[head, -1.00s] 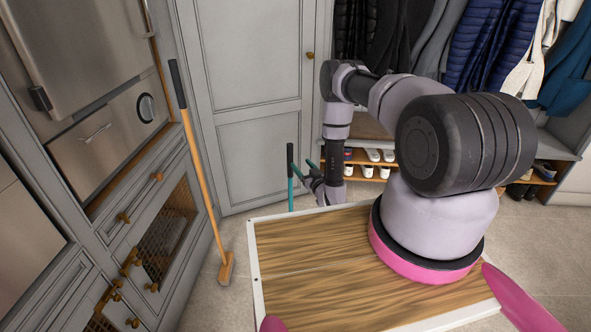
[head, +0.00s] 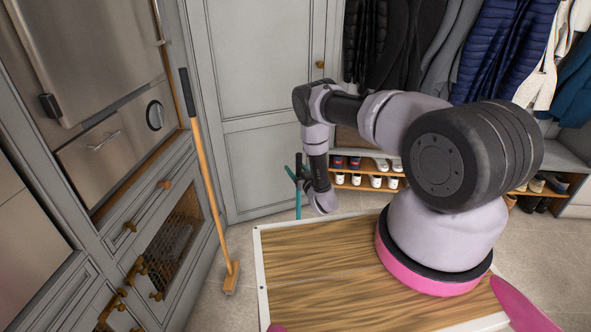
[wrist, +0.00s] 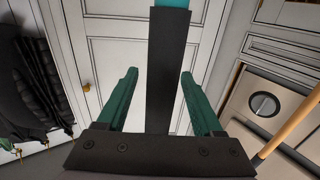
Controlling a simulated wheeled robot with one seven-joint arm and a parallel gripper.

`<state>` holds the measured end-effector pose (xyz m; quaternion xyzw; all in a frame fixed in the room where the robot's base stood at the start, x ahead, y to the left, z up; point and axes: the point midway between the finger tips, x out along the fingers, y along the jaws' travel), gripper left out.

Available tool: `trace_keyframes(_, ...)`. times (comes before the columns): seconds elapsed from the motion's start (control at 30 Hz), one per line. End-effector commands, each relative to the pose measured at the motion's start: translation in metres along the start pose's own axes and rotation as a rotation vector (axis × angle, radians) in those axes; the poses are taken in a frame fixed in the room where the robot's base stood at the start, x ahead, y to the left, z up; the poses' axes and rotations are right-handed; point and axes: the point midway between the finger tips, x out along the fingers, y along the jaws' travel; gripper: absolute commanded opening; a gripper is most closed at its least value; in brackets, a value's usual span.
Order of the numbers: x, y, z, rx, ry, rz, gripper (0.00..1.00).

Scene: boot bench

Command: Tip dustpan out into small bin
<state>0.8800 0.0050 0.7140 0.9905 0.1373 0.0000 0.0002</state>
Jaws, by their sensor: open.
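A long handle with a black grip and a teal shaft, likely the dustpan's, shows in the head view (head: 298,205) just beyond the wooden top. In the wrist view its black grip (wrist: 170,60) runs upright between my green fingers, with a gap on each side. My gripper (wrist: 157,78) is open around or just behind this grip; the depth is hard to tell. In the head view my gripper (head: 296,175) is small and partly hidden by my arm. The pan end is hidden behind the wooden top. I see no small bin.
A wooden top with a white rim (head: 260,270) fills the near middle. A broom (head: 208,180) leans against the grey cabinets at left. A shoe rack (head: 370,180) stands under hanging coats (head: 510,50). Grey cabinet doors (head: 260,90) stand behind. Floor shows around the broom.

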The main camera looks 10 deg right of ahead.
Motion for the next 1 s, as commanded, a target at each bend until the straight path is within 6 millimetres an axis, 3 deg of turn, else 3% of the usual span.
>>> trace_keyframes(0.27,0.0020,-0.0002,-0.0001,0.000,0.000,0.000,0.68)
trace_keyframes(0.3,0.0020,-0.0002,0.0000,0.000,0.000,0.000,0.60)
trace_keyframes(0.47,0.0019,-0.0001,-0.0001,0.000,0.000,0.000,0.00)
trace_keyframes(1.0,0.0018,-0.0001,-0.0001,0.000,0.000,0.000,0.00)
